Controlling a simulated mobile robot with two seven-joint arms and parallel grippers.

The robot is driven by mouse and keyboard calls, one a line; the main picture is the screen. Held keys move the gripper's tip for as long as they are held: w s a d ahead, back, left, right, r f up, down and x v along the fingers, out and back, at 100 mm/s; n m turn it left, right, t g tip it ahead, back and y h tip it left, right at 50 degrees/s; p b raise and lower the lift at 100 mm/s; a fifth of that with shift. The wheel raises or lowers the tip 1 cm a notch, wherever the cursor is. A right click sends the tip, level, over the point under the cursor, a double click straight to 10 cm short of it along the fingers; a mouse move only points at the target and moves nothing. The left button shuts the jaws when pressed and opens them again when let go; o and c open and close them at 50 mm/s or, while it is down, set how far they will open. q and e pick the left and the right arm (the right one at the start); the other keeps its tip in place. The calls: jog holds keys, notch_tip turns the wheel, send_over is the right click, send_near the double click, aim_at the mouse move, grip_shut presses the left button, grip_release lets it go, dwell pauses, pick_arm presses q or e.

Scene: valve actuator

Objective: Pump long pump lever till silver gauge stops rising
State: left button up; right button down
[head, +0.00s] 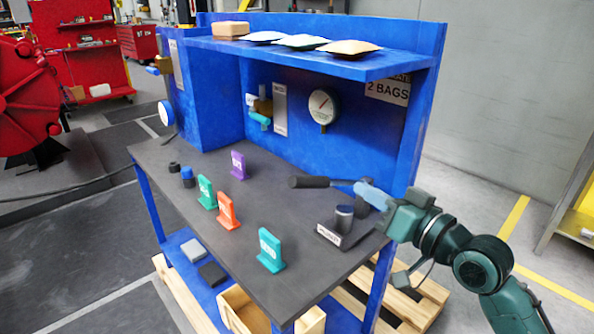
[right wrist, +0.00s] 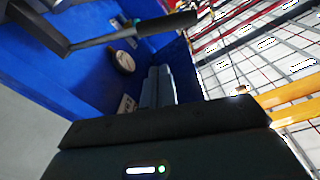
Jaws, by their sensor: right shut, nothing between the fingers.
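The long pump lever (head: 310,182) has a black grip and a thin shaft above the right part of the bench. It also crosses the top of the right wrist view (right wrist: 165,24). My right gripper (head: 362,184) is shut and empty at the shaft end of the lever; its fingers (right wrist: 158,85) show below the lever in the wrist view. I cannot tell whether they touch it. The round silver gauge (head: 322,106) hangs on the blue back panel, with a pale face; its reading is too small to tell. My left gripper is not in view.
A blue shelf (head: 300,58) with bags overhangs the back. A second gauge (head: 166,113) is at left.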

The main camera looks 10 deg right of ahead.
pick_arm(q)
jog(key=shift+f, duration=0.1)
pick_arm(e)
jog(key=r, duration=0.2)
jog(key=r+y, duration=0.1)
jog(key=shift+w+a+n, duration=0.3)
jog(key=shift+w, duration=0.05)
jog(key=shift+w, duration=0.1)
jog(key=p, duration=0.2)
send_over(322, 180)
jog(key=shift+r, duration=0.4)
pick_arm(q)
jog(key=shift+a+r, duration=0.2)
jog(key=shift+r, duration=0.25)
pick_arm(e)
jog(key=shift+s+a+f, duration=0.1)
jog(key=shift+s+f, duration=0.2)
jog(key=shift+f, duration=0.35)
jog(key=shift+s+a+f, duration=0.1)
jog(key=shift+s+f, duration=0.15)
jog(key=shift+f, duration=0.35)
jog(key=shift+s+a+f, duration=0.1)
jog(key=shift+s+f, duration=0.2)
jog(key=shift+f, duration=0.35)
pick_arm(q)
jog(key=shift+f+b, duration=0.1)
jog(key=shift+b, duration=0.2)
pick_arm(e)
jog(key=shift+f, duration=0.1)
